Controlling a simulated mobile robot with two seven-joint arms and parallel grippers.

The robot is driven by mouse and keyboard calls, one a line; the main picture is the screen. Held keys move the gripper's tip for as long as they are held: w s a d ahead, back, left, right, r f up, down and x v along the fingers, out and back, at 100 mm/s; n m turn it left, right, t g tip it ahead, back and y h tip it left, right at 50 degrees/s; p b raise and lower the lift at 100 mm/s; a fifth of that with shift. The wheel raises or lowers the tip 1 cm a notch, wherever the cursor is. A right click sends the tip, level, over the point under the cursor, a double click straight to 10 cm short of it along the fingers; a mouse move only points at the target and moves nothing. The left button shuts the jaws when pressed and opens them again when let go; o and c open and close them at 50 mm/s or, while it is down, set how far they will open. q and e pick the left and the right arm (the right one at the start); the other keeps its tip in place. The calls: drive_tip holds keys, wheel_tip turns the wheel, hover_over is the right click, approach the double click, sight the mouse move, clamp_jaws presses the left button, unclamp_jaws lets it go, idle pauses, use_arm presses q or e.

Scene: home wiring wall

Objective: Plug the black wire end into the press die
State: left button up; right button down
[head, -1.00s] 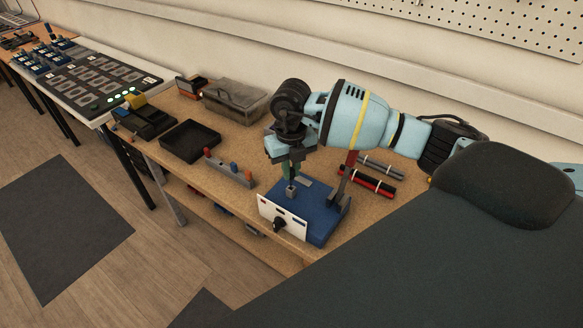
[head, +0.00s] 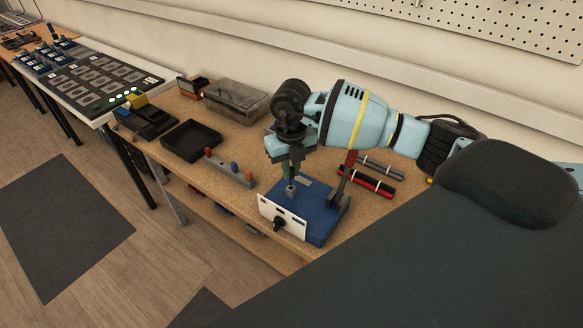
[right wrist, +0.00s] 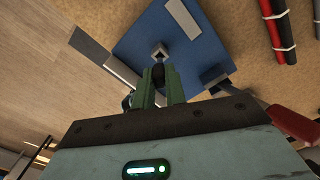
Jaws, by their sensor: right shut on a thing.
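The press (head: 318,215) has a blue base and a white front panel with a black knob; it stands at the front edge of the wooden bench. The press die (head: 291,190), a small grey block with a dark opening, rises from the base and also shows in the right wrist view (right wrist: 160,52). My right gripper (head: 292,173) points down just above the die. In the right wrist view its green fingers (right wrist: 160,85) are shut on the black wire end (right wrist: 158,75), whose tip is close to the die. I cannot tell whether they touch. My left gripper is not in view.
Red and black wire bundles (head: 373,181) lie right of the press. A grey rack with coloured pieces (head: 230,169), an empty black tray (head: 190,141) and a clear-lidded box (head: 236,100) stand to the left. A red-handled lever (right wrist: 295,122) is beside the gripper.

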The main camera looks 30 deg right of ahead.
drive_tip(key=shift+f+b, duration=0.3)
drive_tip(key=shift+f, duration=1.45)
drive_tip(key=c, duration=1.4)
unclamp_jaws()
drive_tip(key=shift+o, duration=0.2)
drive_tip(key=shift+r, duration=3.9)
